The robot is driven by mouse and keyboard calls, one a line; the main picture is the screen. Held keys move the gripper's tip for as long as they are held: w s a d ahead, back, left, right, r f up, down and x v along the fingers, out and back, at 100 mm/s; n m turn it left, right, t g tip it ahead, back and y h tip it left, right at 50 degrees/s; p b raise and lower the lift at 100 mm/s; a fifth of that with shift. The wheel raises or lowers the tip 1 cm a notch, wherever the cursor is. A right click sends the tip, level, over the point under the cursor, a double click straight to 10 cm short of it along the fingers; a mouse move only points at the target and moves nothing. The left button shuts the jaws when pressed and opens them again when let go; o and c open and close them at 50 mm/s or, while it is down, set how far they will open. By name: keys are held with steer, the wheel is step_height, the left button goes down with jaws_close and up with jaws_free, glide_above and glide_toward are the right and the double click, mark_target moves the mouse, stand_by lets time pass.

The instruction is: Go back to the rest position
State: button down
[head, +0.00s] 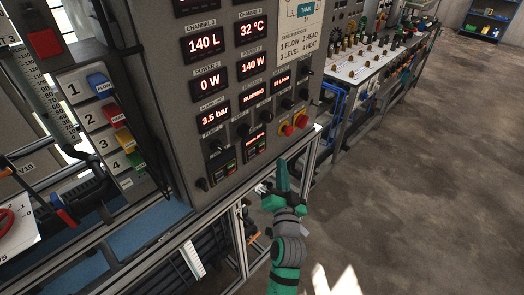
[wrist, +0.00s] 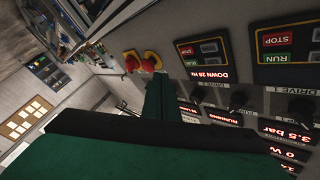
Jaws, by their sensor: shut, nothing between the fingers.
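My gripper (head: 282,178) is shut and empty, with green fingers pointing up in the head view. It appears in front of the lower right corner of the grey control panel (head: 175,95), below two red knobs on yellow bases (head: 294,125). In the wrist view the green fingers of my gripper (wrist: 161,90) reach toward the panel, which looks turned on its side. The red and yellow knobs (wrist: 140,62) show just past the fingertips. I cannot tell whether the fingers touch anything.
The panel has lit red displays (head: 205,44) and small black switches. Numbered coloured tags (head: 103,115) are at its left. A metal frame edge (head: 170,225) runs below it. A bench with fittings (head: 365,65) stands behind. The brown floor (head: 430,180) at right is clear.

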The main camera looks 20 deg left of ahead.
steer(key=shift+f, duration=0.1)
stand_by(0.3)
steer(key=s+d+f+h, duration=0.3)
steer(key=s+d+f, duration=0.3)
steer(key=s+f, duration=0.25)
steer(key=s+d+f+h, duration=0.2)
steer(key=s+d+f, duration=0.5)
steer(key=s, duration=0.3)
steer(key=s+d+n+g+h, duration=0.1)
steer(key=s+d, duration=0.1)
steer(key=s, duration=1)
steer(key=s+d+r+n+g+h, duration=0.1)
steer(key=s+d+h, duration=0.1)
steer(key=s, duration=1)
steer(key=shift+s+d, duration=0.4)
steer(key=shift+d, duration=0.15)
